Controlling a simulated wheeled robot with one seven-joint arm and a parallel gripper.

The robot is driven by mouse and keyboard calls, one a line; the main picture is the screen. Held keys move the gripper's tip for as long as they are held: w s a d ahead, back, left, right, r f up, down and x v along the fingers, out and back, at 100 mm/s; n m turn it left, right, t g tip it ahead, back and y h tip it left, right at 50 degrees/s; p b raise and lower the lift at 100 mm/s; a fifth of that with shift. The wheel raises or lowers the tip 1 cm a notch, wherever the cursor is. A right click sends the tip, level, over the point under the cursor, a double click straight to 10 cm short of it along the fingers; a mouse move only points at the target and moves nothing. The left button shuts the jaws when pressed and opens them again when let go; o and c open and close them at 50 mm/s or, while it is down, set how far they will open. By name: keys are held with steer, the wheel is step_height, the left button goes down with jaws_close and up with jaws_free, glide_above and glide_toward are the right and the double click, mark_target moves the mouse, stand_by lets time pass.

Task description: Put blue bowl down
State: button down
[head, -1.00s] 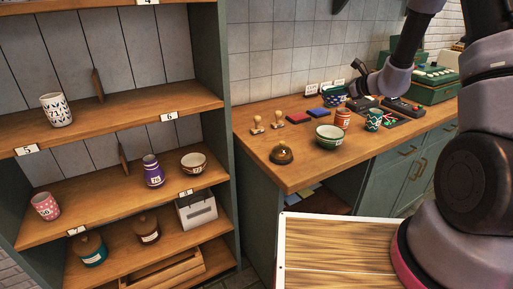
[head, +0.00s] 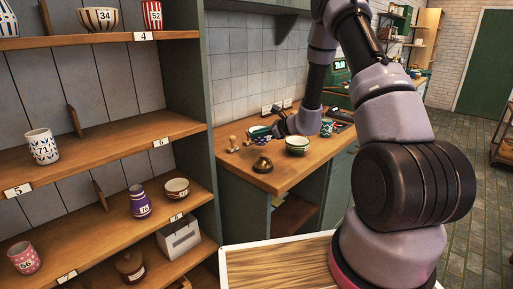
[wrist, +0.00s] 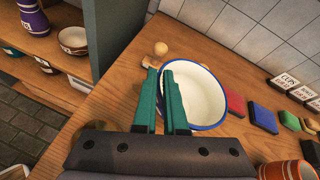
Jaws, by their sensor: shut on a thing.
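The blue bowl (wrist: 208,98), white inside with a blue rim, is in my gripper (wrist: 160,74) in the wrist view. The two green fingers are shut on its near left rim, one inside and one outside. In the head view the bowl (head: 259,132) shows small over the back left of the wooden counter (head: 240,170), partly hidden by my gripper (head: 279,130). I cannot tell whether its base touches the counter.
A wooden stamp (wrist: 160,49) is close to the bowl's left. Red (wrist: 236,105) and blue (wrist: 263,118) pads lie to its right. A green bowl (head: 297,145) and a bell (head: 262,165) stand nearer the counter's front. The shelf unit (head: 110,150) stands left.

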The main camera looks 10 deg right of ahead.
mark_target(258, 144)
steer(key=shift+d+f, duration=0.1)
steer(key=shift+f, duration=2.3)
steer(key=shift+f, duration=0.1)
steer(key=c, duration=1)
jaws_free()
